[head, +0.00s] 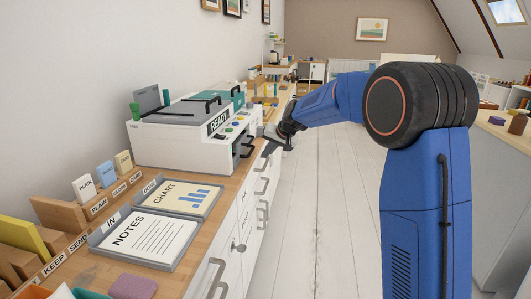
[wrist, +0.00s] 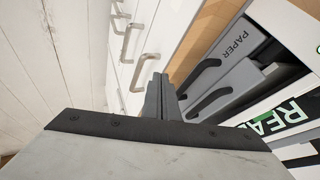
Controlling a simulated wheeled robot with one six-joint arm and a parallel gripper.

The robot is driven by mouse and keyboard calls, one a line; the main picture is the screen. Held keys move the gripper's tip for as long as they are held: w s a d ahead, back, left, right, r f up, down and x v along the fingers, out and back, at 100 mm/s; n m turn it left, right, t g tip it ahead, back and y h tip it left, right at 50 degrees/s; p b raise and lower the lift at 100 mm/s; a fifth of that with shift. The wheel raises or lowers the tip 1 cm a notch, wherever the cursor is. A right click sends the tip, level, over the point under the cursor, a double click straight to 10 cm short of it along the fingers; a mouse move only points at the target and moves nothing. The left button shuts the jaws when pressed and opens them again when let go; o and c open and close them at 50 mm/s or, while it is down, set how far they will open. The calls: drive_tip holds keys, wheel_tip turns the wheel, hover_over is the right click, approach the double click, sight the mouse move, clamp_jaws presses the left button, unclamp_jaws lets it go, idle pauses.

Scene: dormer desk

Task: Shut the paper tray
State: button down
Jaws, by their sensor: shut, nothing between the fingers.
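The paper tray (wrist: 235,48) is a grey drawer marked PAPER with a dark handle, low on the white printer (head: 178,140). In the wrist view it appears to stand out from the printer body, with a dark opening beside it. In the head view, the printer's front is seen at a steep angle, so how far the tray stands out is hard to tell. My gripper (wrist: 160,88) is shut and empty. Its fingertips are just in front of the tray side of the printer, apart from the handle as far as I can see. My gripper also shows in the head view (head: 287,142).
A second grey front with a dark handle (wrist: 212,101) lies beside the paper tray. White drawers with metal handles (head: 262,187) run below the wooden counter (head: 225,195). The plank floor (head: 320,220) is clear.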

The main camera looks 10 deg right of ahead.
drive_tip(key=v, duration=0.8)
drive_tip(key=s+d+r+h, duration=0.1)
drive_tip(key=s+d+r, duration=0.1)
drive_tip(key=s, duration=0.7)
drive_tip(key=s+d+r, duration=0.1)
drive_tip(key=s+d, duration=0.2)
drive_tip(key=s, duration=0.5)
drive_tip(key=s+d+f+h, duration=0.1)
drive_tip(key=s+d+f, duration=0.2)
drive_tip(key=s, duration=0.9)
drive_tip(key=s+d+f+n+g+h, duration=0.1)
drive_tip(key=s+d+f, duration=0.2)
drive_tip(key=s, duration=0.9)
drive_tip(key=s+d+f+n+h, duration=0.1)
drive_tip(key=s+d+f, duration=0.2)
drive_tip(key=s, duration=1)
wheel_tip(320, 180, down, 3)
drive_tip(key=shift+r+g, duration=0.1)
drive_tip(key=shift+g, duration=0.3)
